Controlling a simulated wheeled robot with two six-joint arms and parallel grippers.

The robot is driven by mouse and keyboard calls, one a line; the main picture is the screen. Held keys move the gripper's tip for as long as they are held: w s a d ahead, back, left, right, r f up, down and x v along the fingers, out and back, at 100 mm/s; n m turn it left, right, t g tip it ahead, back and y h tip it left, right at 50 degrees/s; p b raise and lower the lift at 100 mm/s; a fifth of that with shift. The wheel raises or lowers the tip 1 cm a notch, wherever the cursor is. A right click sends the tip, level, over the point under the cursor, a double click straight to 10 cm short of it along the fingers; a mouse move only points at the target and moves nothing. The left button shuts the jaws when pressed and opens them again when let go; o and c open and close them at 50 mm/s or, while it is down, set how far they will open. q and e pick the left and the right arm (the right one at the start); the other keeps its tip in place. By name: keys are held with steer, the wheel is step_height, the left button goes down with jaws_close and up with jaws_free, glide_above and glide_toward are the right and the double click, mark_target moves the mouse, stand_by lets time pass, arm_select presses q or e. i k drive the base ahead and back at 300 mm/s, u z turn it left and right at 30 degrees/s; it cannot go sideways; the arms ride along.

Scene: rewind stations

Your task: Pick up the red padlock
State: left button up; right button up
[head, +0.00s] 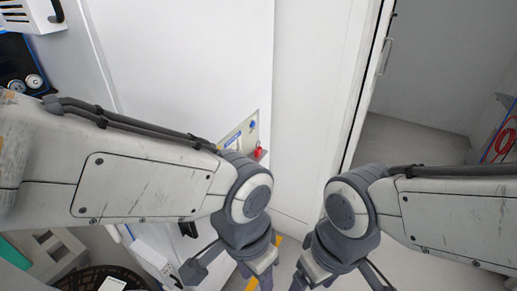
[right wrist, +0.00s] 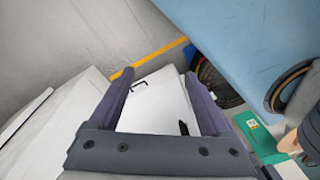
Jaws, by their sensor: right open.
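A small red thing (head: 259,153) sits at the edge of a cream panel with a blue button, on the white surface in the middle of the head view. It may be the red padlock, but it is too small and partly hidden to be sure. My left gripper (head: 262,278) is at the bottom of the head view, below the panel; its fingertips are cut off or unclear. My right gripper (head: 308,280) is just right of it. In the right wrist view the right gripper (right wrist: 157,77) is open, with nothing held between its fingers. No padlock shows in that view.
A white box with black handles (right wrist: 155,105) lies beyond my right fingers. A blue surface (right wrist: 250,40), a black ring (right wrist: 288,88) and a green box (right wrist: 256,132) are to the right. In the head view, red cable (head: 503,143) hangs far right, beyond a door handle (head: 385,55).

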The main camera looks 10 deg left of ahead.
mark_target(257, 151)
steer(key=z, duration=1.35)
steer(key=i, duration=0.9)
steer(key=u, duration=1.95)
